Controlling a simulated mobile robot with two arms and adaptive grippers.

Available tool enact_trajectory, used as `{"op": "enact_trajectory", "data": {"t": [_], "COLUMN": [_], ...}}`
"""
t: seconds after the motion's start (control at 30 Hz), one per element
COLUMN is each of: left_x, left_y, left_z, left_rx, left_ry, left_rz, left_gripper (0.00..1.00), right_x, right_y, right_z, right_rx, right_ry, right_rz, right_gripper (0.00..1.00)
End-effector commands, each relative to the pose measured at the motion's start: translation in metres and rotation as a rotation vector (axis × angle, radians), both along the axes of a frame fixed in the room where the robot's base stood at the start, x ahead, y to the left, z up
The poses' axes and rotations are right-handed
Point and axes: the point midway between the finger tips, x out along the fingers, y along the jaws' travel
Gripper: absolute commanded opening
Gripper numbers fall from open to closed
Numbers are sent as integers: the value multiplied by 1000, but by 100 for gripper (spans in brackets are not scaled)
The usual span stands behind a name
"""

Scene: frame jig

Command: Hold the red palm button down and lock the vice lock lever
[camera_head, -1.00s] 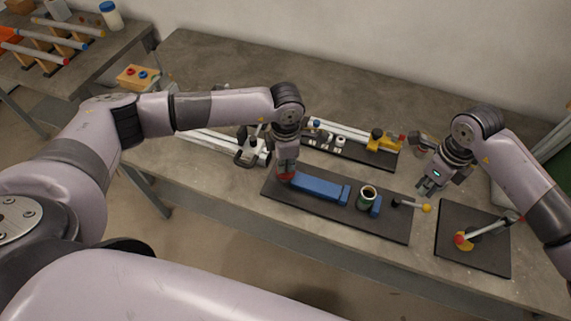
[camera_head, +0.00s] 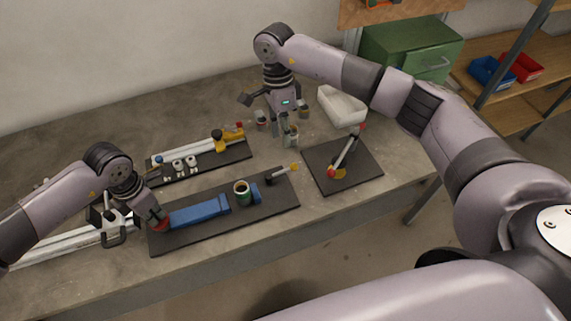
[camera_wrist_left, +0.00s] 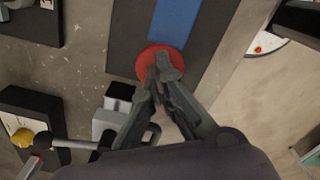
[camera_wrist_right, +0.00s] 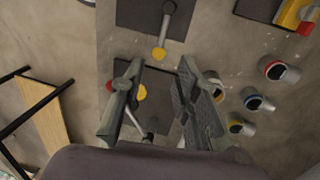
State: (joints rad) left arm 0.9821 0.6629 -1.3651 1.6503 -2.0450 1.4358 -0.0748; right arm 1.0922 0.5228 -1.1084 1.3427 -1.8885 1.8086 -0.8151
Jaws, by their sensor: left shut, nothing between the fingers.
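The red palm button (camera_head: 162,225) sits at the left end of a dark plate (camera_head: 180,238), beside a blue vice bar (camera_head: 198,211). My left gripper (camera_head: 158,214) is shut and empty, its tips over the button; in the left wrist view they overlap the red button (camera_wrist_left: 150,60) and seem to touch it. How far the button is pressed is hidden. The vice lock lever (camera_head: 283,172), a grey rod with a yellow knob, lies roughly along the plate's right end. My right gripper (camera_head: 288,132) is open and empty behind the lever, apart from its knob (camera_wrist_right: 160,53).
A second dark plate (camera_head: 318,160) with a lever tipped by a red ball stands at the right. Behind are small ringed cylinders (camera_head: 261,120), a white bin (camera_head: 342,105) and a fixture with a yellow clamp (camera_head: 222,140).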

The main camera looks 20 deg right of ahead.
Motion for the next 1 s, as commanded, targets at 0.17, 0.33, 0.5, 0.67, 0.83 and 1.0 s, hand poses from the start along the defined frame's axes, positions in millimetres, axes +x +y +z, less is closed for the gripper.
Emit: {"op": "enact_trajectory", "data": {"t": [0.17,0.33,0.5,0.67,0.83,1.0], "left_x": [-6,-6,-6,-6,-6,-6], "left_y": [0,0,0,0,0,0], "left_z": [-9,-9,-9,-9,-9,-9], "left_rx": [4,4,4,3,3,3], "left_ry": [16,16,16,15,15,15], "left_rz": [-2,-2,-3,-3,-3,-3], "left_gripper": [0,0,0,0,0,0], "right_x": [-5,-12,-18,-21,-22,-22], "right_y": [0,0,0,1,1,1], "right_z": [-24,-58,-89,-108,-116,-117], "right_rx": [3,3,2,2,2,2], "right_ry": [8,9,6,5,2,2], "right_rz": [9,7,6,7,7,7], "right_gripper": [29,29,29,29,29,29]}}
